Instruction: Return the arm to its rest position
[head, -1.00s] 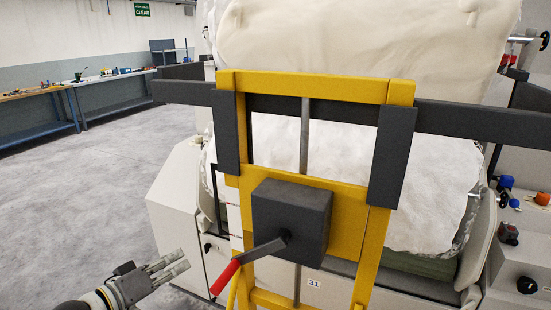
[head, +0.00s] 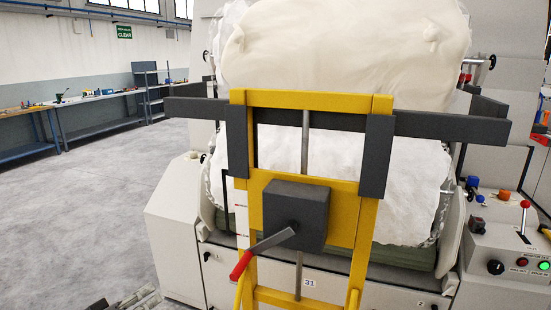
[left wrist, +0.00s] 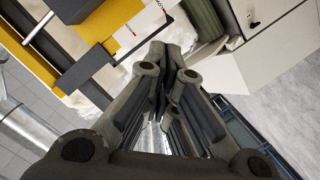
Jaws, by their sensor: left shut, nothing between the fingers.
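My left gripper (head: 143,294) shows only in part at the bottom left edge of the head view, low over the floor and left of the yellow frame. In the left wrist view its fingers (left wrist: 168,62) are shut together with nothing between them. The red-handled lever (head: 264,253) on the dark box of the yellow frame (head: 240,150) is to the right of the gripper and apart from it. The rest of my left arm is out of the head view. My right gripper is not in view.
A large cream roll (head: 345,45) and white fibre sit behind the yellow frame, on a pale machine (head: 175,245). A control panel (head: 510,250) is at the right. Open grey floor (head: 90,200) lies to the left, with workbenches (head: 90,115) along the wall.

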